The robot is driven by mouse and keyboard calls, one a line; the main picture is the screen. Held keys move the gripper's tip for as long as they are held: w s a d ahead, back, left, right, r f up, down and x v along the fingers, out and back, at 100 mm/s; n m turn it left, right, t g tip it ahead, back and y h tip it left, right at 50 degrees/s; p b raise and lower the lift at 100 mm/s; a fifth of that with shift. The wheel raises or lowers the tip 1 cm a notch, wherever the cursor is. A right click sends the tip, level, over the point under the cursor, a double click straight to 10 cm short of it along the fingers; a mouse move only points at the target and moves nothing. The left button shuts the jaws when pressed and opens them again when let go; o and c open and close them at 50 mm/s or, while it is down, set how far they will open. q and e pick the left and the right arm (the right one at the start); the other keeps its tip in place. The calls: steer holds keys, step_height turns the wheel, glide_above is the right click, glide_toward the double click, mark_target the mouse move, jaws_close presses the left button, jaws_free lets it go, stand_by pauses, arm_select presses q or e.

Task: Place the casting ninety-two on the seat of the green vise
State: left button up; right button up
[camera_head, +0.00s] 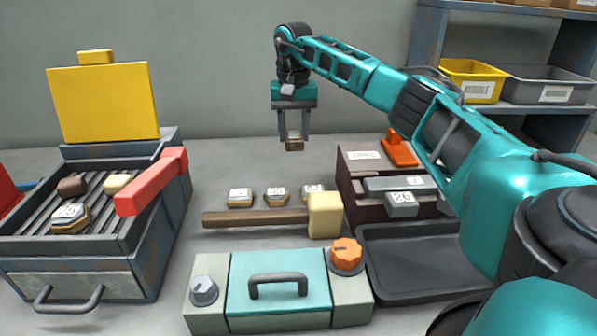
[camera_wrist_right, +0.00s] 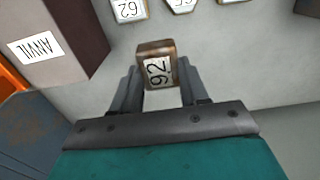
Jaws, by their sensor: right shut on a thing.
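My right gripper (camera_head: 293,137) hangs pointing down above the back of the table. It is shut on a small brown casting (camera_head: 294,146), held clear of the table. In the right wrist view the casting (camera_wrist_right: 156,66) sits between the fingers, and its white label reads 92. I cannot identify a green vise for certain. A pale green box (camera_head: 208,318) with a teal panel, a dark handle, a grey knob and an orange knob stands at the front middle. My left gripper is not in view.
Three labelled castings (camera_head: 276,195) stand behind a wooden mallet (camera_head: 325,215). A brown block marked ANVIL (camera_wrist_right: 62,38) is close by. A dark tray (camera_head: 410,285) lies at the right. A grill (camera_head: 130,235) with castings and a red bar stands left; shelves with bins (camera_head: 473,80) stand back right.

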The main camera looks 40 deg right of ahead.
step_height(320, 180, down, 11)
steer(key=shift+r+b, duration=0.1)
steer(key=shift+b, duration=0.65)
steer(key=shift+f, duration=0.2)
steer(key=o, duration=1.1)
